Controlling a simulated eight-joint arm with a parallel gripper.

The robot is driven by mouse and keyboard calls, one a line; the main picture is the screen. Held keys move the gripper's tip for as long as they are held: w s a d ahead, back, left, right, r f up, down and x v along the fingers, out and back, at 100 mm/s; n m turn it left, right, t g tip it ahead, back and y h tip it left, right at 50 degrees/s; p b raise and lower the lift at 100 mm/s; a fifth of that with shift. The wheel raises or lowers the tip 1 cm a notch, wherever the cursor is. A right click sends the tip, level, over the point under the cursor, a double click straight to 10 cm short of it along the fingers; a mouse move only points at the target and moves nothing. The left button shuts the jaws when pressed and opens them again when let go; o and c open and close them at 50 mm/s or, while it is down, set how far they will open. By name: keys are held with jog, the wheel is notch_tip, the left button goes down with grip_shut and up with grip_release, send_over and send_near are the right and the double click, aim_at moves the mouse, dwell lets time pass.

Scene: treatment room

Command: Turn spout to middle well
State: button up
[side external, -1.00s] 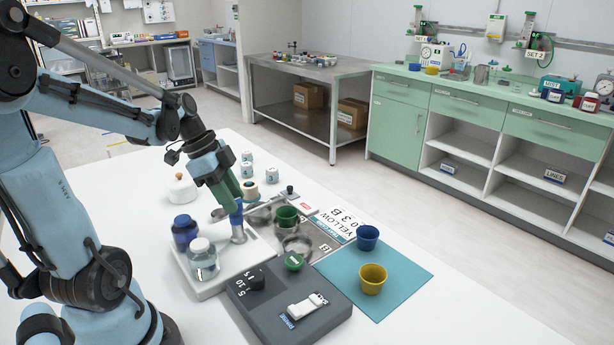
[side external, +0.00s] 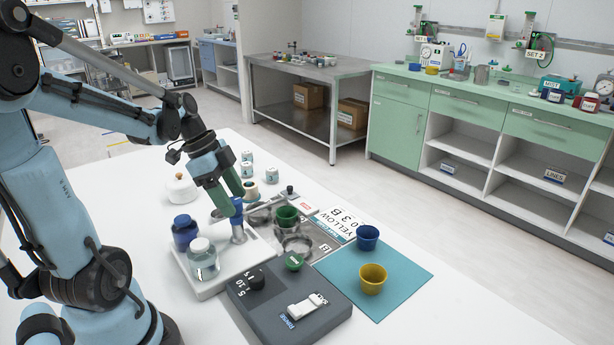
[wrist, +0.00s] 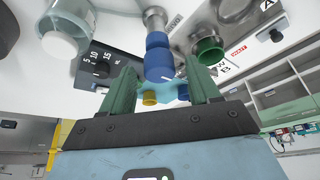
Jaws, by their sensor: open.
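The spout's upright post carries a blue sleeve (side external: 237,210) and stands at the back of a white base; the sleeve also shows in the wrist view (wrist: 158,58). My gripper (side external: 229,202) is over it, with its two green fingers apart on either side of the sleeve in the wrist view (wrist: 163,88). Nothing is clamped. A steel tray (side external: 322,243) with round wells lies to the right of the post. A green cup (side external: 287,215) stands at the tray's middle well. The spout's outlet is partly hidden by my gripper, so its exact direction is unclear.
A dark control box (side external: 290,305) is in front. Blue (side external: 367,237) and yellow (side external: 372,278) cups stand on a teal mat (side external: 402,272).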

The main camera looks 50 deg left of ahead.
jog(key=shift+r, duration=0.1)
jog(key=v, duration=1.2)
jog(key=w+d+f+n+t+y, duration=0.1)
jog(key=d+f+n, duration=0.3)
jog(key=d, duration=0.5)
jog(key=w+d+f+n+t+y, duration=0.2)
jog(key=w+d+f+n+t, duration=0.1)
jog(key=d, duration=0.6)
notch_tip(320, 180, down, 2)
jog(key=shift+w+d+f+n, duration=0.1)
jog(key=shift+w+d+n, duration=0.25)
jog(key=shift+w+n, duration=0.6)
jog(key=shift+s, duration=0.15)
